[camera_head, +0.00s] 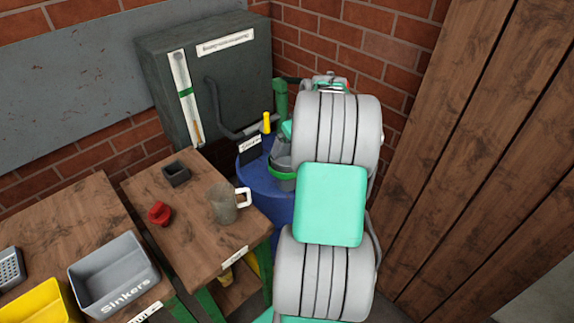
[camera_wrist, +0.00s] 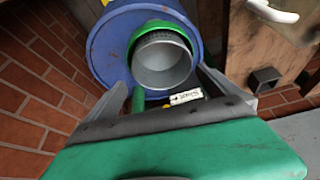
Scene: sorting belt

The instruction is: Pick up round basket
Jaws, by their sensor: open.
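The round basket (camera_head: 284,168) is a grey round container with a green band, partly hidden by my arm in the head view. It sits on top of a blue barrel (camera_head: 250,178). In the wrist view I look into the open grey mouth of the basket (camera_wrist: 165,62), with the green band around its upper left and the blue barrel (camera_wrist: 103,42) behind. My gripper (camera_wrist: 163,82) is open, with one finger on each side of the basket in the picture. I cannot tell whether the fingers touch it. The head view mostly hides my gripper behind my arm.
A dark cabinet (camera_head: 222,80) stands behind the barrel against the brick wall. A wooden table (camera_head: 170,245) at left holds a mug (camera_head: 223,203), a red object (camera_head: 159,213) and a small dark box (camera_head: 176,174). A plank wall (camera_head: 470,150) bounds the right. A small label (camera_wrist: 186,97) is near the fingers.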

